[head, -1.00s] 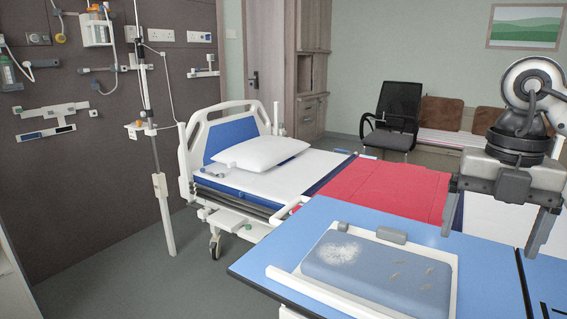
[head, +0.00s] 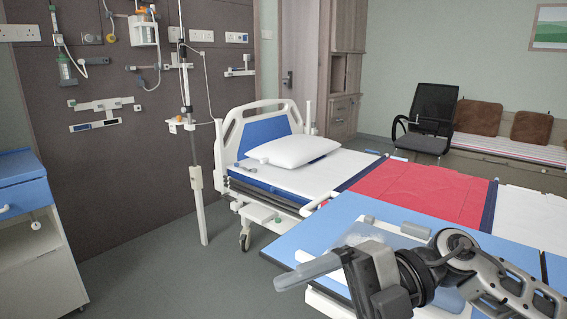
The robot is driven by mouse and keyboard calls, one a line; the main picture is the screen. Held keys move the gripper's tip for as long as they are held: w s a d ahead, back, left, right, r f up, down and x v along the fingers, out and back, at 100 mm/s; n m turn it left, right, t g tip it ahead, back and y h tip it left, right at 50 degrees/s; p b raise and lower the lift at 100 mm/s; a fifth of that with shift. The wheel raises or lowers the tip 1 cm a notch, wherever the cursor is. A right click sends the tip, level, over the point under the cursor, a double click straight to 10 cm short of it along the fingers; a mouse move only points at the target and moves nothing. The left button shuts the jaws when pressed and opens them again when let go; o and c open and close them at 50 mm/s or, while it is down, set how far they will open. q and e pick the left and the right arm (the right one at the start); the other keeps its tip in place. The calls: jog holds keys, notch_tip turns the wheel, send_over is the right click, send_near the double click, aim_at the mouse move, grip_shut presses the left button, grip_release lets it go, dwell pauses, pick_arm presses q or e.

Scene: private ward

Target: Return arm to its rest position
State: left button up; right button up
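My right arm comes in from the lower right. Its gripper (head: 305,273) points left, over the near left part of the blue tabletop (head: 345,208). I see it side-on with one grey finger in clear view, so the gap between the fingers does not show. Nothing is visible in it. My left arm and gripper are out of view.
The arm hides much of a white-rimmed tray (head: 415,231) with a blue pad on the tabletop. Beyond are a bed (head: 310,172) with a pillow (head: 293,150), an IV pole (head: 197,190) and a chair (head: 430,118). A bedside cabinet (head: 38,255) stands left; floor between is clear.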

jog(key=w+d+f+m+t, duration=0.1)
jog(key=w+f+m+t, duration=0.2)
jog(key=m+t, duration=0.8)
jog(key=w+d+f+m+t, duration=0.15)
jog(key=w+m+t, duration=0.25)
jog(key=m+t, duration=0.7)
jog(key=s+d+f+m+h, duration=0.2)
jog(key=d+f+m+h, duration=0.2)
jog(key=f+m+h, duration=0.6)
jog(key=s+d+f+g+h, duration=0.1)
jog(key=s+d+f+g, duration=0.1)
jog(key=f, duration=0.5)
jog(key=s+d+f+g, duration=0.1)
jog(key=s+f+g, duration=0.3)
jog(key=s+f, duration=0.3)
jog(key=shift+s+d+f+m+h+p, duration=0.25)
jog(key=shift+d+m+h+p, duration=0.1)
jog(key=shift+m+h, duration=0.05)
jog(key=shift+c, duration=0.3)
